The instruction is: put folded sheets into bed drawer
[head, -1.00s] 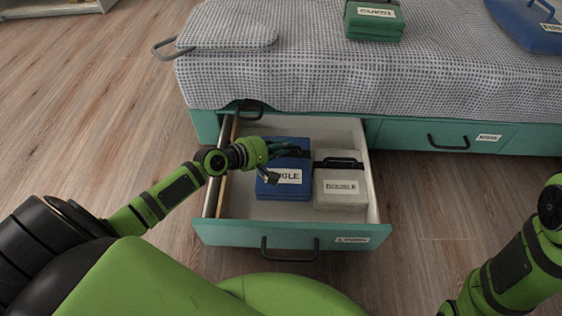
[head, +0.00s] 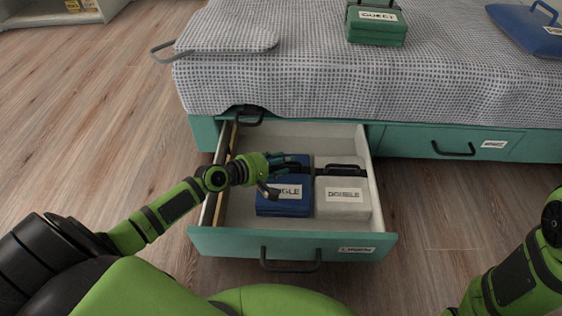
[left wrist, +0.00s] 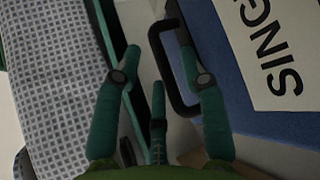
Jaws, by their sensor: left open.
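The bed drawer (head: 293,241) is pulled out, with a black handle and a label on its front. Inside it, a blue folded bundle (head: 283,206) with a partly covered label lies beside a pale folded bundle (head: 342,208) with a black handle. My left gripper (head: 272,176) is over the back part of the blue bundle. In the left wrist view my left gripper (left wrist: 160,62) is open, with the blue bundle's black handle (left wrist: 168,75) between or just behind its fingers. A green folded bundle (head: 376,33) lies on the bed. My right gripper is out of view.
The bed (head: 290,75) with a checked cover stands behind the drawer. A blue bundle (head: 527,30) and a checked pillow-like piece (head: 228,30) lie on it. A shut drawer (head: 410,140) is at the right. The wood floor (head: 90,110) at the left is clear.

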